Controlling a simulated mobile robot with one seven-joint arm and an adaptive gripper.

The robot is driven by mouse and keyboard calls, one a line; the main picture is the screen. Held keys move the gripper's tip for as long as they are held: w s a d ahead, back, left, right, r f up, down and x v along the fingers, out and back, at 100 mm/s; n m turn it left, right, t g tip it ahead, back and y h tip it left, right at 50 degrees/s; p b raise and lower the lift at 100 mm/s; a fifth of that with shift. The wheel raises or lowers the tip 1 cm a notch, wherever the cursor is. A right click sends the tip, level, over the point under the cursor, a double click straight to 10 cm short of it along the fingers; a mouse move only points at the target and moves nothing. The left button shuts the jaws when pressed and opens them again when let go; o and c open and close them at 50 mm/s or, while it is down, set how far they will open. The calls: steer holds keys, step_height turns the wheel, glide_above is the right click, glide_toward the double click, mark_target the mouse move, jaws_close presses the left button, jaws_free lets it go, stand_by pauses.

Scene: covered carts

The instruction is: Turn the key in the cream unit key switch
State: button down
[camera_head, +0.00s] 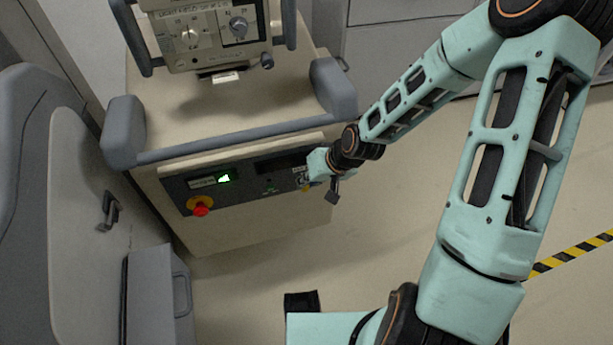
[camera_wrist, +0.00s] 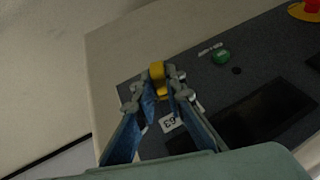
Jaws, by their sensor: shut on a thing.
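The cream unit (camera_head: 290,232) stands left of centre in the head view, with a dark control panel (camera_head: 237,192) on its front. In the wrist view a yellow key (camera_wrist: 157,74) stands at the panel (camera_wrist: 200,80) near its edge. My gripper (camera_wrist: 159,92) is shut on the key, one finger on each side. In the head view my gripper (camera_head: 308,182) is at the right end of the panel. The switch itself is mostly hidden by the fingers and key, and I cannot tell the key's turn angle.
The panel carries a red button (camera_head: 201,208) on a yellow base, a lit green display (camera_head: 224,178) and a green button (camera_wrist: 221,57). Grey bumpers (camera_head: 124,131) flank the unit's top. A grey covered cart (camera_head: 75,215) stands close on the left. The floor right of the unit is clear.

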stand_by(0.3)
steer(key=shift+s+y+p, duration=0.1)
steer(key=shift+y+p, duration=0.3)
steer(key=shift+p, duration=0.1)
steer(key=shift+d+y+p, duration=0.1)
steer(key=shift+y+p, duration=0.2)
steer(key=shift+p, duration=0.3)
steer(key=shift+m+g+y, duration=0.3)
steer(key=shift+y, duration=0.3)
steer(key=shift+w, duration=0.2)
steer(key=shift+f, duration=0.1)
